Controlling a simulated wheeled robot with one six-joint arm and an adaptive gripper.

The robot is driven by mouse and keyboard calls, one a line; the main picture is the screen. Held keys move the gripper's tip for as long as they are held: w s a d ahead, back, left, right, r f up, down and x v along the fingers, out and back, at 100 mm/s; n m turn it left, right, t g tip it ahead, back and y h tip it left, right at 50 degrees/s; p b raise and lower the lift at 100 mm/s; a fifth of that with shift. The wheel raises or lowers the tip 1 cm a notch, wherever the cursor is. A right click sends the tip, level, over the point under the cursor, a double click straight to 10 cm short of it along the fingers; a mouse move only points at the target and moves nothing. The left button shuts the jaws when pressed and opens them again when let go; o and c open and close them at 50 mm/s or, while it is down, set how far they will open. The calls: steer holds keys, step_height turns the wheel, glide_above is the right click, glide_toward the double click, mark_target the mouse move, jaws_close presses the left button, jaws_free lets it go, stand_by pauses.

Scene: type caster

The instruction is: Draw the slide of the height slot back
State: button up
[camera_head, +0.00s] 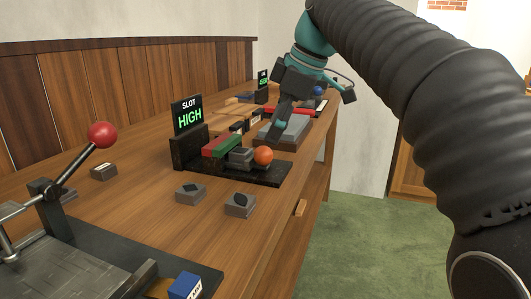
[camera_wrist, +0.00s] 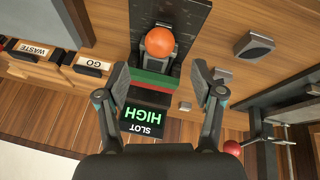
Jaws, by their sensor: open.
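A red and green block (camera_head: 221,145) lies just behind the slide. In the wrist view the orange knob (camera_wrist: 160,41) is at top centre, just beyond my open fingers. My gripper (camera_wrist: 159,70) is empty, its fingers either side of the red and green strip (camera_wrist: 156,82). In the head view my gripper (camera_head: 275,133) hangs beyond the slot.
Two grey pieces with dark marks (camera_head: 190,194) (camera_head: 240,205) lie in front of the slot. A lever with a red ball (camera_head: 102,134) stands at the left. "WASTE" (camera_wrist: 34,49) and "GO" (camera_wrist: 94,65) labels show in the wrist view. A blue block (camera_head: 185,286) sits at the front.

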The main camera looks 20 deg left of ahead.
mark_target(266, 148)
steer(key=b+x, duration=0.1)
steer(key=x, duration=0.6)
steer(key=shift+c, duration=0.2)
steer(key=shift+d, duration=0.1)
jaws_close()
